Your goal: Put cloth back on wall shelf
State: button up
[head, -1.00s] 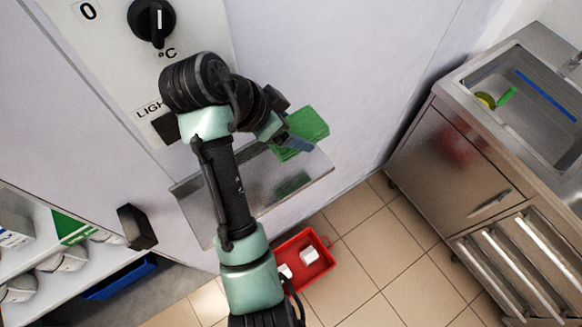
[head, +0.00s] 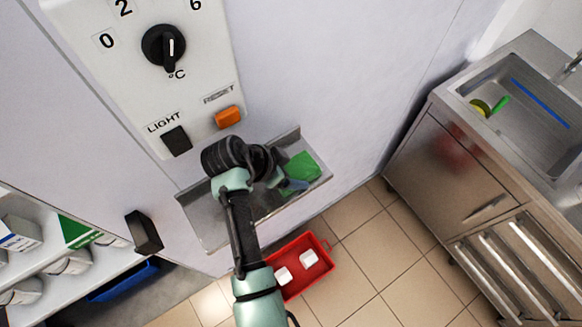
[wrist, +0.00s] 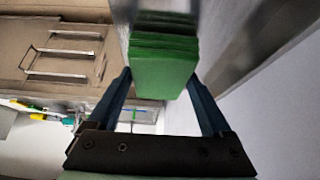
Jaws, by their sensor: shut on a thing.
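The green folded cloth (head: 302,167) is at the right end of the metal wall shelf (head: 215,235) in the head view. In the wrist view the cloth (wrist: 163,75) is a stack of layers between my two blue fingers. My gripper (head: 290,184) is shut on the cloth, with its fingers at the cloth's near edge. The cloth is over the shelf surface or resting on it; I cannot tell whether they touch. My arm hides the middle of the shelf.
A control panel with a dial (head: 164,46) and an orange switch (head: 228,117) is above the shelf. A red crate (head: 318,262) holding white blocks stands on the floor below. A steel sink unit (head: 450,160) is at right, and a black handle (head: 144,232) juts out at left.

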jog(key=shift+f, duration=0.2)
jog(key=o, duration=1.3)
jog(key=shift+r, duration=0.1)
jog(key=shift+c, duration=0.2)
jog(key=shift+r, duration=0.3)
jog(key=shift+s+a+r, duration=0.1)
jog(key=shift+a+r, duration=0.05)
jog(key=shift+a, duration=0.05)
jog(key=b+v, duration=0.2)
jog(key=v, duration=0.4)
jog(key=shift+s+a+r, duration=0.1)
jog(key=shift+s+r, duration=0.05)
jog(key=shift+r, duration=0.2)
